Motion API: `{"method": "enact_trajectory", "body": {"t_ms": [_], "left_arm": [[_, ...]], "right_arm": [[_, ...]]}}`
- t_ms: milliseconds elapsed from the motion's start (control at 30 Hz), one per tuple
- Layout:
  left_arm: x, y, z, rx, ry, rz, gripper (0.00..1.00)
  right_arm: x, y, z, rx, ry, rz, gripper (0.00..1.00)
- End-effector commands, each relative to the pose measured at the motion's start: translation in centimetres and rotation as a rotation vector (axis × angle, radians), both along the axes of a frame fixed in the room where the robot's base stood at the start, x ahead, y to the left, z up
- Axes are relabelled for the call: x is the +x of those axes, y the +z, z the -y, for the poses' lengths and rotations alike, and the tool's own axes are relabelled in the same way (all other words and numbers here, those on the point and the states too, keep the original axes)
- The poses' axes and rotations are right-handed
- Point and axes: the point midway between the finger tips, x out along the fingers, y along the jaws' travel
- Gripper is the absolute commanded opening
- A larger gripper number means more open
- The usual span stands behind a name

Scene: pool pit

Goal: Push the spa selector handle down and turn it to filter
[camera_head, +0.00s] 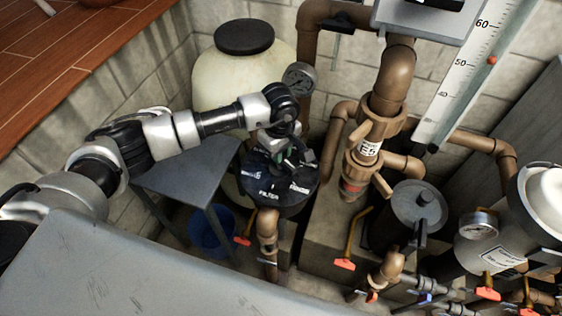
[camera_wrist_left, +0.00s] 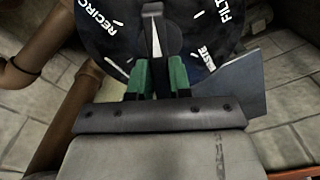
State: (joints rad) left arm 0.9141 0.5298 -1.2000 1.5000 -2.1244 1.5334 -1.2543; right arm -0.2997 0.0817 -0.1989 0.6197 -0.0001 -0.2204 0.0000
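The spa selector (camera_head: 278,185) is a round black valve top with white labels, left of centre in the head view. FILTER faces the front there. In the left wrist view the dial (camera_wrist_left: 105,35) shows RECIRC at left, FILTER at upper right and WASTE below it. The dark grey selector handle (camera_wrist_left: 158,28) carries a pale pointer line. My left gripper (camera_head: 290,157) reaches down over the dial. Its green-padded fingers (camera_wrist_left: 159,72) are close together with the near end of the handle between them. The fingers hide part of the handle. My right gripper is not in view.
A cream tank (camera_head: 235,75) with a black lid stands behind the selector. A grey table (camera_head: 185,170) and a blue bucket (camera_head: 210,232) are at its left. Brown pipes (camera_head: 395,75), a pump strainer (camera_head: 405,215) and orange-handled valves (camera_head: 345,263) crowd the right.

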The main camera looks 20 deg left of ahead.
Motion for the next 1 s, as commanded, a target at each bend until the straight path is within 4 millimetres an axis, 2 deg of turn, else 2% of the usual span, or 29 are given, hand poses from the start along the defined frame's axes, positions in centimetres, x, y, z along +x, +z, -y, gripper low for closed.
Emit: {"method": "enact_trajectory", "body": {"t_ms": [33,100,533,1000], "left_arm": [[0.0,0.0,0.0,-0.001,0.0,0.001,0.08],[0.0,0.0,0.0,-0.001,0.0,0.001,0.0],[0.0,-0.1,0.0,0.0,0.0,0.0,0.0],[-0.1,-1.0,0.0,0.001,-0.001,-0.001,0.0]], "right_arm": [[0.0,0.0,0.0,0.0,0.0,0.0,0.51],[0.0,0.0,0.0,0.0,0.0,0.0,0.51],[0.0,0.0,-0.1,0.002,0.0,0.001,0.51],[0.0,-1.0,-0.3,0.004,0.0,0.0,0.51]]}}
